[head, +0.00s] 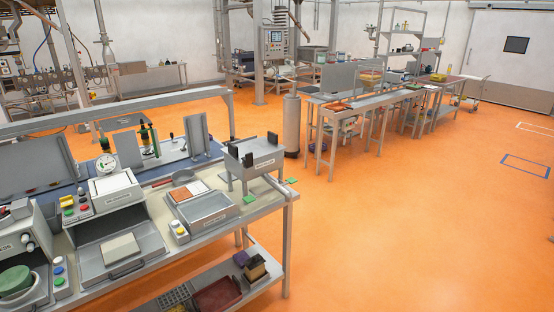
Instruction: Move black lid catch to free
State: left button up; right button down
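A grey metal box on legs (256,170) stands at the right end of the near workbench. Two small black upright pieces stand on it, a front one (248,159) and a back one (272,139). A label is on the box's front, too small to read. I cannot tell whether either black piece is the lid catch, nor what position a catch is in. Neither of my grippers is in view.
The near workbench (160,228) also holds a dial gauge unit (106,164), a grey tray (208,208) and a pale block (120,248). A lower shelf holds a dark red bin (217,294). Open orange floor (400,230) lies to the right.

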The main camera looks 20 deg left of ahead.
aim_at(248, 158)
jog(key=z, duration=0.1)
jog(key=i, duration=1.6)
jog(key=u, duration=0.3)
